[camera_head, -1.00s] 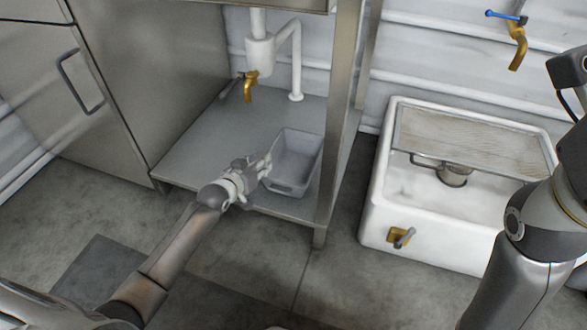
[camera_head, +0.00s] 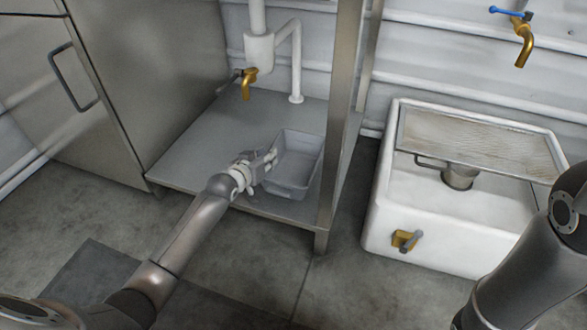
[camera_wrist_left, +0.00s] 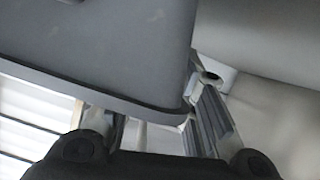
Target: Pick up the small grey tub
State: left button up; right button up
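The small grey tub (camera_head: 298,187) is an open rectangular box standing upright on the grey lower shelf, close to the metal post. My left gripper (camera_head: 268,163) is at the tub's left side in the head view, with its fingers pointing toward the tub wall. In the left wrist view the tub (camera_wrist_left: 115,45) fills the upper left, and its rim crosses in front of one finger. The fingers of my left gripper (camera_wrist_left: 160,115) are spread apart there; contact with the tub is unclear. My right gripper is out of view; only part of that arm shows at the right edge.
The tub's shelf (camera_head: 195,160) has free room to the left. A metal post (camera_head: 336,130) stands close on the tub's right. A brass tap (camera_head: 248,83) and white pipe (camera_head: 296,65) are behind.

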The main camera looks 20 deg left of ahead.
pick_arm(q)
grip_shut()
jog(key=shift+r, duration=0.1)
jog(key=shift+r, duration=0.1)
dwell(0.3)
